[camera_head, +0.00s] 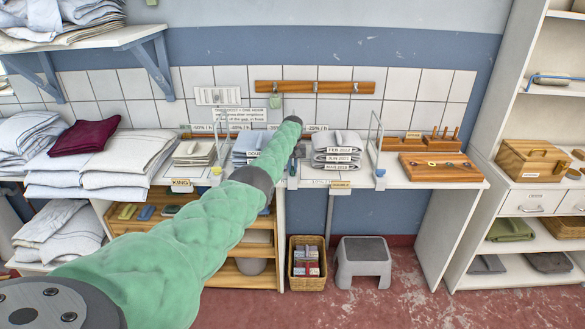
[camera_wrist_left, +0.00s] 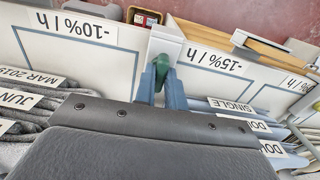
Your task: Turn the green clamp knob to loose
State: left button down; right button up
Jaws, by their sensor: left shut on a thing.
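In the left wrist view the green clamp knob (camera_wrist_left: 162,68) sits between the two blue-grey fingers of my left gripper (camera_wrist_left: 162,82). The fingers are shut on it, at the edge of the white shelf near a grey divider clamp (camera_wrist_left: 172,42). In the head view my left arm, in a green padded sleeve, reaches across the middle to the counter, and the gripper (camera_head: 296,163) is small and partly hidden at its end. I cannot make out the green knob in the head view. The knob's exact turn angle is not clear. My right gripper is not in view.
Other dividers with a yellow knob (camera_head: 217,170) and a blue knob (camera_head: 380,173) stand along the counter edge. Folded grey linen (camera_head: 336,148) lies between the dividers. A wooden peg board (camera_head: 440,167) lies at right. A basket (camera_head: 307,262) and grey stool (camera_head: 363,262) stand below.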

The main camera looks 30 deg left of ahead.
aim_at(293, 168)
pick_arm(q)
jog(key=c, duration=1.5)
grip_release()
jog(key=shift+o, duration=0.2)
